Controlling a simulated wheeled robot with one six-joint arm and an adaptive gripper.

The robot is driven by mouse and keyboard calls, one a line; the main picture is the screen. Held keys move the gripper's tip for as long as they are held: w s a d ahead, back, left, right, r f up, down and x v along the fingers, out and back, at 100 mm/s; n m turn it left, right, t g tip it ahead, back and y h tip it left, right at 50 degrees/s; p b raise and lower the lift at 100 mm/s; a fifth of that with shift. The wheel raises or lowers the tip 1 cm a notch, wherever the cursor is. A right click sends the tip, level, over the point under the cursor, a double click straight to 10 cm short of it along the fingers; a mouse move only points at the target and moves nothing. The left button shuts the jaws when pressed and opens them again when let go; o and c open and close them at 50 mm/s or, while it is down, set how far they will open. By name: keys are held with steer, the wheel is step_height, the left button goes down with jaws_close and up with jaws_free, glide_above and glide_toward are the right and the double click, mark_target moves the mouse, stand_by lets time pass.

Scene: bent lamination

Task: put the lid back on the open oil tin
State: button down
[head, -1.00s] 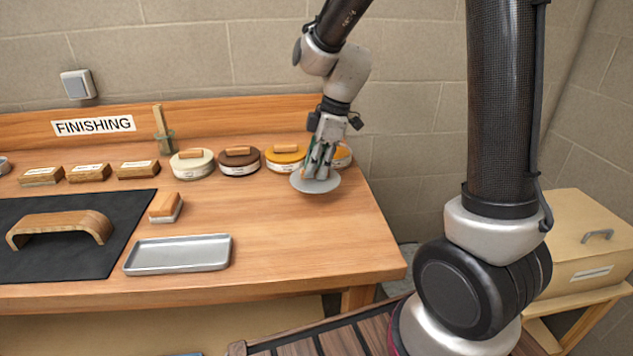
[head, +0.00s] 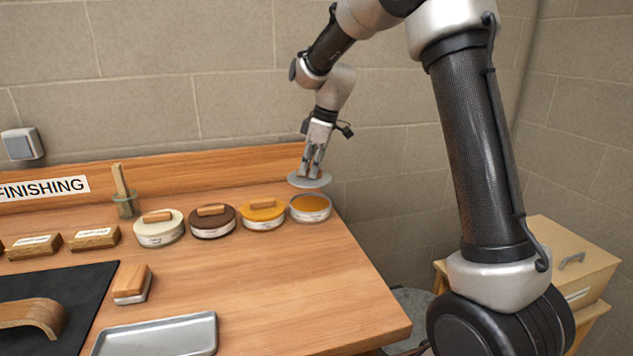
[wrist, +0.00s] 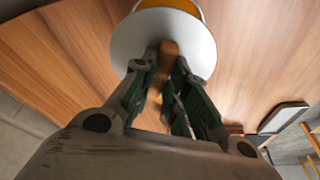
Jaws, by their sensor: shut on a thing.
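The open oil tin (head: 311,208) stands at the right end of the row of tins, showing amber oil and a pale label. My gripper (head: 312,172) is shut on the wooden grip (wrist: 168,48) of the grey disc lid (head: 309,181). In the head view the lid appears just above the open tin's far rim, roughly level and apart from it. In the wrist view the lid (wrist: 140,35) covers most of the open tin, with an amber part of the tin (wrist: 188,5) showing past its edge.
Lidded tins, one yellow (head: 263,216), one brown (head: 212,222) and one cream (head: 158,230), stand to the left. The bench's right front (head: 320,290) is clear.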

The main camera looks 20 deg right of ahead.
steer(key=shift+r, duration=0.1)
steer(key=shift+d+f+m, duration=0.15)
steer(key=shift+f+m, duration=0.15)
steer(key=shift+f, duration=2.9)
steer(key=shift+f, duration=0.15)
steer(key=c, duration=1.3)
jaws_free()
steer(key=shift+o, duration=0.2)
steer(key=o, duration=0.4)
